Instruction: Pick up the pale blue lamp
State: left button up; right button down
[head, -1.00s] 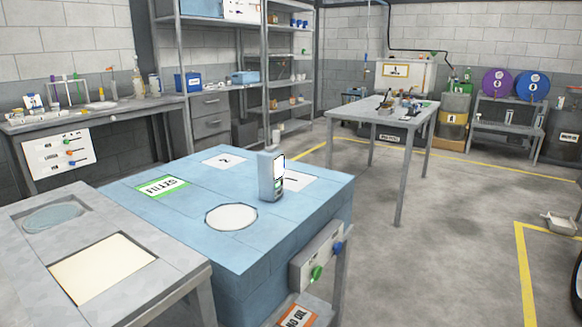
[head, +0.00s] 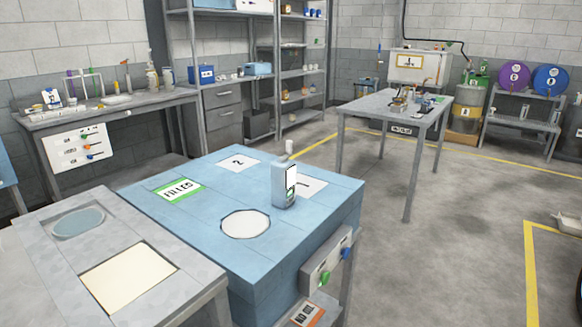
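I cannot make out a thing that is clearly a pale blue lamp. A pale grey-blue upright item (head: 279,187) with a white panel and a small top stands on the blue table (head: 205,218); I cannot tell if it is a lamp, a bottle or a device. Small items on the far grey table (head: 418,121) and on the left bench (head: 140,107) are too small to tell. Neither of my grippers shows in the head view.
A grey table (head: 118,235) with a cream panel stands close at the front left. Metal shelves (head: 300,74) stand at the back. Purple (head: 514,74) and blue (head: 550,79) drums sit on a rack at the back right. The floor (head: 465,215) at right is mostly clear.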

aim_at(283, 175)
jog(key=u, duration=1)
jog(key=l+u, duration=0.8)
jog(key=u, duration=0.15)
jog(key=l+u, duration=0.2)
jog(key=l, duration=0.25)
jog(key=k+l+u, duration=0.25)
jog(key=l, duration=0.2)
jog(key=i+l, duration=0.05)
jog(key=i, duration=0.05)
